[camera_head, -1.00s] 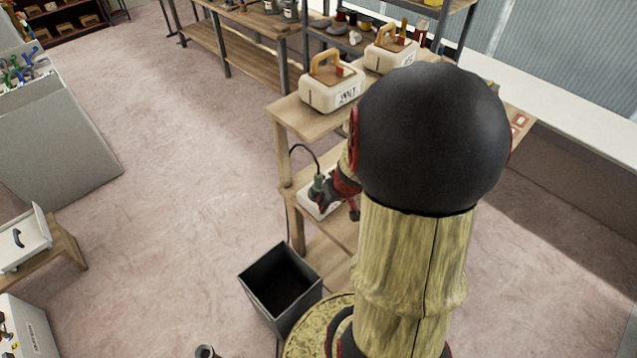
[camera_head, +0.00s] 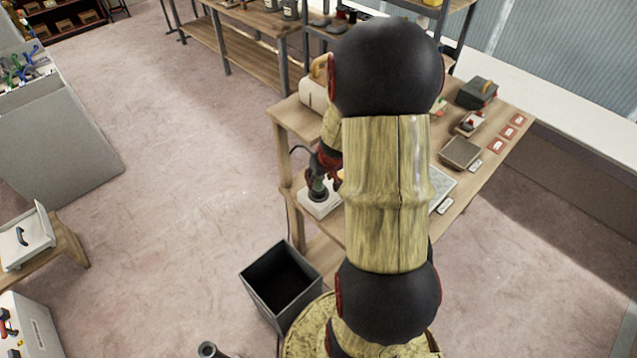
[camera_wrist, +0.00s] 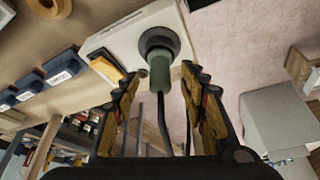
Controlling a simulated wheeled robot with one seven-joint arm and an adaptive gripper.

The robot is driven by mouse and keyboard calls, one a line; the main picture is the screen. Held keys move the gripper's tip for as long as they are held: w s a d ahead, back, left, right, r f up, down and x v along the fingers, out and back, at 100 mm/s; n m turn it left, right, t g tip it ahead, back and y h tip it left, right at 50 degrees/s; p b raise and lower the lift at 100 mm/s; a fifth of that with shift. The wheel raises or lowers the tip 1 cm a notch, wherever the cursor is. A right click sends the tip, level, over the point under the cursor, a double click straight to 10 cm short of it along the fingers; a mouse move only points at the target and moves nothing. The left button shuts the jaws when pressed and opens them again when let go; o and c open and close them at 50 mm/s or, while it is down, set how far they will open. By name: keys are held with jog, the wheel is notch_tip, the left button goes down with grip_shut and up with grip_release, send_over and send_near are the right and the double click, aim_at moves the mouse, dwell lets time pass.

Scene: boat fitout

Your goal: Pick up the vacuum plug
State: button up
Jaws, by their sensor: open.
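The vacuum plug is a green cylinder (camera_wrist: 160,72) with a dark cord, seated in a round dark socket on a white box (camera_wrist: 117,38). In the wrist view my gripper (camera_wrist: 160,82) is open, one finger on each side of the plug. Gaps show between the fingers and the plug. The cord runs back between the fingers toward the palm.
A dark open bin (camera_head: 281,283) stands on the floor in front. My arm hides part of the bench.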

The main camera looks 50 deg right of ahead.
jog(key=b+x, duration=0.1)
jog(key=x, duration=0.2)
jog(key=shift+w+d, duration=0.1)
jog(key=shift+w, duration=0.1)
jog(key=shift+c, duration=0.9)
grip_shut()
